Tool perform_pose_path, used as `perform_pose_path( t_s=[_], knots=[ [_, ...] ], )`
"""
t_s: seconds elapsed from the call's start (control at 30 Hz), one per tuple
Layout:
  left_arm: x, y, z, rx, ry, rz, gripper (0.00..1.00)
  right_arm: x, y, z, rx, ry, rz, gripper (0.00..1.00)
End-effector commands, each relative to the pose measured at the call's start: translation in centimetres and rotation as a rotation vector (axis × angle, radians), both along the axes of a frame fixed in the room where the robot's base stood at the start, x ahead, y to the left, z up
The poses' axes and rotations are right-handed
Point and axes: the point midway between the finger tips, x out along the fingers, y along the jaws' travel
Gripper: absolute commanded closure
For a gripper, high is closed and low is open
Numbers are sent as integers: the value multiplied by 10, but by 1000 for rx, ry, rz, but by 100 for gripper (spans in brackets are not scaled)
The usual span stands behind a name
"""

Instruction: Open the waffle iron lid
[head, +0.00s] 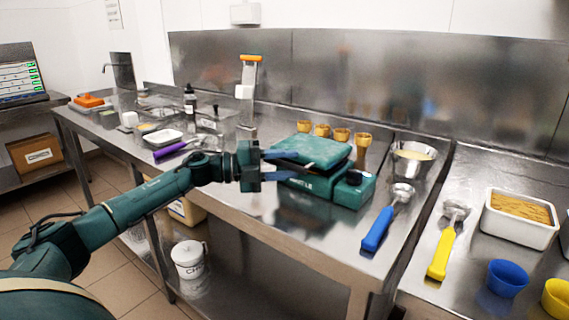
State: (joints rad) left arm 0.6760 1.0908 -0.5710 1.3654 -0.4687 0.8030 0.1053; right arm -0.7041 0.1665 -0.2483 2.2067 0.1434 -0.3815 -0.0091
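The green waffle iron stands on the steel counter, with its lid (313,149) lying over its lettered base (300,186). A dark gap shows between lid and base at the front, and I cannot tell whether the lid is slightly raised. My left gripper (282,165) is at the iron's left front side, with its blue fingers apart, one near the lid's edge and one lower by the base. Whether either finger touches the lid is unclear. The lid's handle cannot be made out. My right gripper is not in view.
Several cones (322,130) stand behind the iron. A steel bowl (412,160) and a blue-handled scoop (385,222) are to its right. The steel back wall is behind.

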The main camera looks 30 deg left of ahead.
Motion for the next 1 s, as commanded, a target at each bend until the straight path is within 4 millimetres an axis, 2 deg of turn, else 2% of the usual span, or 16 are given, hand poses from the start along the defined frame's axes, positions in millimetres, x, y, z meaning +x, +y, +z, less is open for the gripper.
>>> perform_pose_path(
  t_s=[0.17,0.6,1.0],
  knots=[
    [0,0,0,0,0,0,65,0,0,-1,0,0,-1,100],
    [0,1,0,0,0,0,100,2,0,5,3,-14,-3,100],
    [0,1,1,0,1,0,100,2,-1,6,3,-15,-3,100]
  ],
)
